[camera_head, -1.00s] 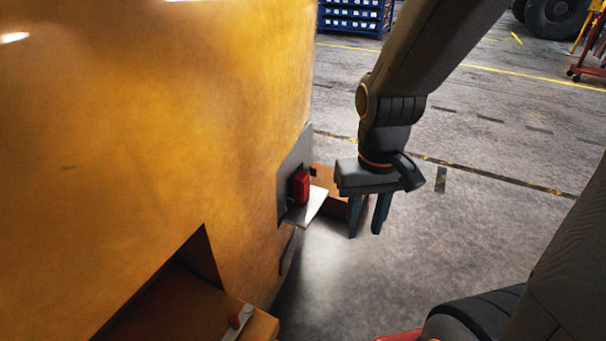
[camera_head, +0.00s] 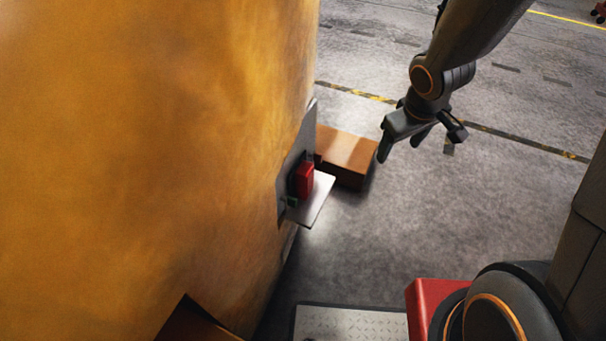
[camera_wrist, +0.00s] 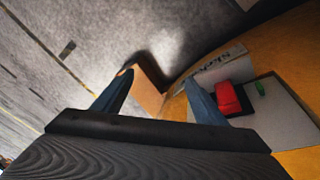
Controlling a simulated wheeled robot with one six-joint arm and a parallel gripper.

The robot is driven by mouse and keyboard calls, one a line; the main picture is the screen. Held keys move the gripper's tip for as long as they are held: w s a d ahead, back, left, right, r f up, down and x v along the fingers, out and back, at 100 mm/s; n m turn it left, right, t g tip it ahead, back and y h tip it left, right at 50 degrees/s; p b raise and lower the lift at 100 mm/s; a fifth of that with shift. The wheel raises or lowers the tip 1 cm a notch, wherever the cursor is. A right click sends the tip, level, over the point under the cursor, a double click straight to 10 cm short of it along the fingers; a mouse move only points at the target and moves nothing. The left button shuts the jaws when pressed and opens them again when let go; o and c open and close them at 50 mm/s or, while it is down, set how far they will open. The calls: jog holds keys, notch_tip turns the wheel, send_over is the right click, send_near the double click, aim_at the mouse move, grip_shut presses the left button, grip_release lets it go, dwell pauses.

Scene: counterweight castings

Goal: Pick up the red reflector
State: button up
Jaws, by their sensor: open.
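The red reflector (camera_head: 305,179) stands on a small pale metal shelf (camera_head: 318,205) fixed to the side of the large yellow casting (camera_head: 170,150).
A brown box (camera_head: 345,152) sits on the floor behind the shelf, between the casting and my gripper. The casting's curved wall fills the left side. Grey floor (camera_head: 500,120) with a yellow-black line is open at the right. A metal tread plate (camera_head: 350,322) lies at the bottom.

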jog(key=w+a+f+n+y+p, duration=0.2)
jog(key=w+a+f+n, duration=0.15)
jog(key=a, duration=0.35)
jog(key=n+g+y+p, duration=0.1)
jog(key=n+y, duration=0.3)
jog(key=n, duration=0.1)
send_near(310, 171)
jog(key=s+x, duration=0.1)
jog(key=x, duration=0.3)
jog(key=shift+m, duration=0.25)
jog(key=shift+w+d+p+x, duration=0.1)
jog(key=shift+w+p+x, duration=0.15)
jog(key=shift+x, duration=1.05)
jog(key=shift+w+d+p+x, duration=0.1)
jog(key=shift+p+x, duration=0.1)
jog(key=shift+x, duration=1.05)
jog(key=shift+w+p+x, duration=0.2)
jog(key=shift+p+x, duration=0.05)
jog(key=shift+x, duration=1.05)
jog(key=shift+c, duration=0.2)
jog(key=shift+r, duration=0.1)
jog(key=c, duration=1.2)
jog(key=shift+c, duration=0.2)
jog(key=shift+r, duration=0.1)
